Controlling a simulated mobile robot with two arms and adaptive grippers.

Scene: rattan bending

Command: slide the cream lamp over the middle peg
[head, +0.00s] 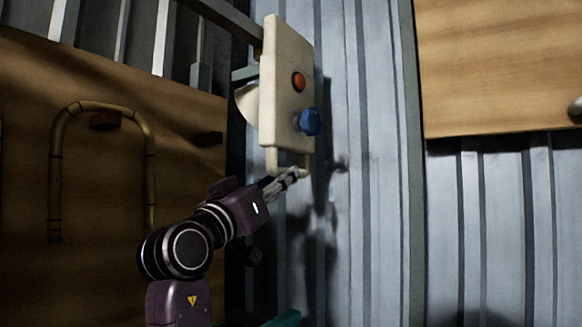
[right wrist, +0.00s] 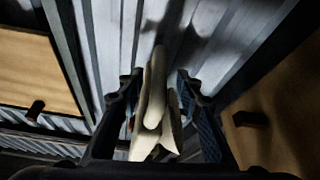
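The cream lamp (head: 284,60) is a tall flat body in the upper middle of the head view, with an orange button, a blue knob and a loop handle at its lower end. My right gripper (head: 290,178) is at that handle. In the right wrist view the lamp's handle (right wrist: 155,90) stands between the two fingers of my right gripper (right wrist: 158,88), which are apart with gaps on both sides. What bears the lamp at its upper end is unclear. My left gripper is not in view.
A dark beam (head: 225,15) and a grey-green bar (head: 244,73) are close to the lamp. Another wooden board (head: 500,65) is at upper right. Corrugated metal wall lies behind.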

